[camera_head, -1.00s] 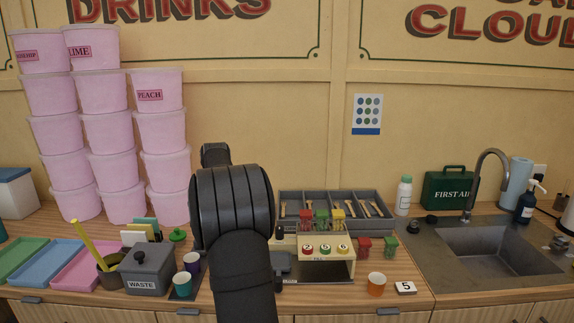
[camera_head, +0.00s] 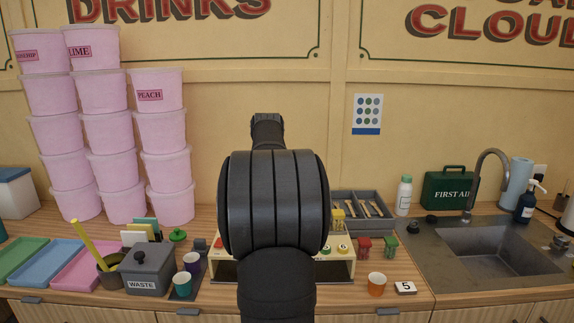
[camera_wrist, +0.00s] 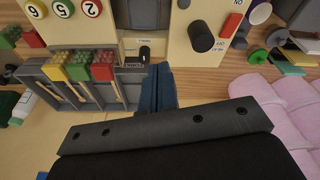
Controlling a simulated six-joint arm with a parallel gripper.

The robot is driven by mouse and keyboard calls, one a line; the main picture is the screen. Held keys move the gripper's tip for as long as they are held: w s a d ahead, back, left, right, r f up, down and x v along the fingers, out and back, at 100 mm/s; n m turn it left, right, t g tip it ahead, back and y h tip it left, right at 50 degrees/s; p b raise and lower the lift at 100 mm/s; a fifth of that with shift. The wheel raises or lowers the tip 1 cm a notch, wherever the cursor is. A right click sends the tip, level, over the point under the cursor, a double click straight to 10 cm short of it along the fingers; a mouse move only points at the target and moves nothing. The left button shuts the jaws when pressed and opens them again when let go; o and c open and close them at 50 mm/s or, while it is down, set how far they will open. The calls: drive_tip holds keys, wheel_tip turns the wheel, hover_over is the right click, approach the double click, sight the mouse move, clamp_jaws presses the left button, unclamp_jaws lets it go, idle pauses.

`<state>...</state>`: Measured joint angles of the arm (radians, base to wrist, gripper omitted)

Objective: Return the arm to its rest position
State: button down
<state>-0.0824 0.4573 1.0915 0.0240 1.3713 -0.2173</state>
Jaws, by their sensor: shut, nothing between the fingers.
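My gripper (camera_wrist: 156,78) shows in the wrist view, with its dark fingers together and nothing between them. It points over the counter fittings, beside the grey divided tray (camera_wrist: 85,95), apart from it as far as I can tell. In the head view my arm stands upright in the middle, and its links hide the gripper and part of the cream stand (camera_head: 345,268). The grey divided tray (camera_head: 385,222) also shows there, partly behind my arm.
The waste bin (camera_head: 147,267), teal cup (camera_head: 183,283) and stacked pink tubs (camera_head: 120,150) are left. The sink (camera_head: 490,250) is far right.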

drive_tip(key=s+d+r+m, duration=0.2)
drive_tip(key=s+d, duration=0.5)
drive_tip(key=d, duration=0.5)
drive_tip(key=shift+s+d+r+m+t+h, duration=0.15)
drive_tip(key=shift+d+r+m+t+h, duration=0.15)
drive_tip(key=shift+r+t, duration=0.15)
drive_tip(key=shift+a, duration=0.1)
drive_tip(key=c, duration=1.3)
unclamp_jaws()
drive_tip(key=shift+a+r, duration=0.1)
drive_tip(key=o, duration=1.3)
drive_tip(key=a+r+n+h, duration=0.1)
drive_tip(key=a+n, duration=0.7)
drive_tip(key=shift+s+a+r, duration=0.15)
drive_tip(key=shift+s+r, duration=0.2)
drive_tip(key=shift+s, duration=0.05)
drive_tip(key=s+a+r+n+h, duration=0.1)
drive_tip(key=s+a+r+n, duration=0.1)
drive_tip(key=a+n, duration=0.6)
drive_tip(key=x, duration=1)
drive_tip(key=shift+w+d+n, duration=0.2)
drive_tip(key=shift+d+n, duration=0.1)
drive_tip(key=shift+n, duration=0.1)
drive_tip(key=shift+r+t, duration=0.25)
drive_tip(key=shift+r, duration=0.05)
